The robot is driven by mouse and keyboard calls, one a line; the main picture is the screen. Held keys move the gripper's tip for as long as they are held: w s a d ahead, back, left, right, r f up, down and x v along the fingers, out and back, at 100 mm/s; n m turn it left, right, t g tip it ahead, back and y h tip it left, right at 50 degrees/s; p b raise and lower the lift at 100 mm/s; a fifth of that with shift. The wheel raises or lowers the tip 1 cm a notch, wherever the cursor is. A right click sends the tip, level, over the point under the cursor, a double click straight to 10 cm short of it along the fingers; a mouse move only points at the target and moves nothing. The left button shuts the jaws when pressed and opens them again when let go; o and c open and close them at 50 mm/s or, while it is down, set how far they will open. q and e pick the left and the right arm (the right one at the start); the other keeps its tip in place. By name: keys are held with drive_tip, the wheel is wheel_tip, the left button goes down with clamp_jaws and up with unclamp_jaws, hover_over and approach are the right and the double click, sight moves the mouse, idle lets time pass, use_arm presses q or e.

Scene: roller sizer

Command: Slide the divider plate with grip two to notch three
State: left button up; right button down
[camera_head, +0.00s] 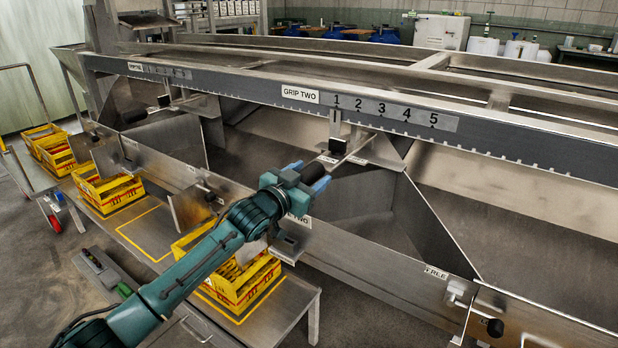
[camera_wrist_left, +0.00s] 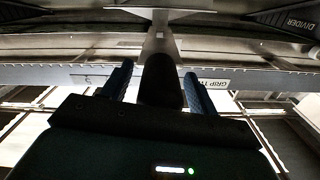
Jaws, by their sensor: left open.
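The divider plate (camera_head: 360,208) hangs under the long rail. Its metal bracket (camera_head: 376,153) sits below the number strip, with its upright tab near notch one. A black grip (camera_head: 337,146) stands out from the bracket towards me. My left gripper (camera_head: 310,173) is just in front of and below this grip, with its blue fingers pointing at it. In the left wrist view the black grip (camera_wrist_left: 160,80) lies between the two open fingers, with a visible gap on each side. The GRIP TWO label (camera_head: 300,94) is on the rail left of the numbers.
The rail (camera_head: 520,134) carries a strip numbered 1 to 5 (camera_head: 396,109) and small notches along its lower edge. Another divider with a black grip (camera_head: 164,101) is further left. Yellow crates (camera_head: 108,190) stand on the low bench (camera_head: 305,290). A front metal wall (camera_head: 395,262) runs below the rail.

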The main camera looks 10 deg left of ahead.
use_arm(q)
drive_tip(key=shift+w+d, duration=0.1)
drive_tip(key=shift+w, duration=0.05)
